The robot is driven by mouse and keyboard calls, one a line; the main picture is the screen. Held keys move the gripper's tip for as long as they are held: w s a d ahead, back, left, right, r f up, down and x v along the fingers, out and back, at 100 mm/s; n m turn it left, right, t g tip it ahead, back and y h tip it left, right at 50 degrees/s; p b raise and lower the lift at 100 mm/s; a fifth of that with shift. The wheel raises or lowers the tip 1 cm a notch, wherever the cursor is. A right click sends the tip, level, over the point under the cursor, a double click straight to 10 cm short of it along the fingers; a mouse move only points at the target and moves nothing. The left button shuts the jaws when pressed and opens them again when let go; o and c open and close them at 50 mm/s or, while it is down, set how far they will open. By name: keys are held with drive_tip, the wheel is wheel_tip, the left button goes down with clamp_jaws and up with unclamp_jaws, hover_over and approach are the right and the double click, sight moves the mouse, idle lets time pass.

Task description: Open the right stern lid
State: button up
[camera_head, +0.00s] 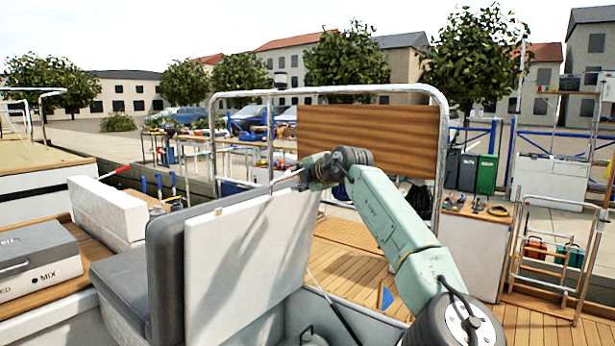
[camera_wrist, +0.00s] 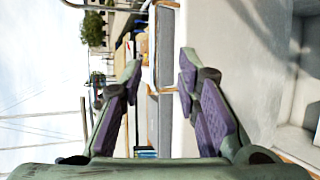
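The stern lid (camera_head: 255,255) stands raised, tilted well up, with its white underside facing right and a grey cushion on its left face. An open white locker cavity (camera_head: 300,315) shows below it. My gripper (camera_head: 297,178) is at the lid's upper edge, partly hidden by my wrist. In the wrist view my gripper (camera_wrist: 160,68) is open, its purple-padded fingers apart. The lid's white underside (camera_wrist: 222,50) fills the area behind the right finger, and its edge runs through the gap between the fingers. I cannot tell whether a finger touches it.
A grey box (camera_head: 38,262) sits on the wooden surface at left, near a white block-shaped backrest (camera_head: 105,212). A metal rail frame with a wooden board (camera_head: 375,135) stands behind the lid. A white cabinet (camera_head: 474,250) stands further right.

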drive_tip(key=shift+v, duration=2.35)
drive_tip(key=shift+a, duration=0.15)
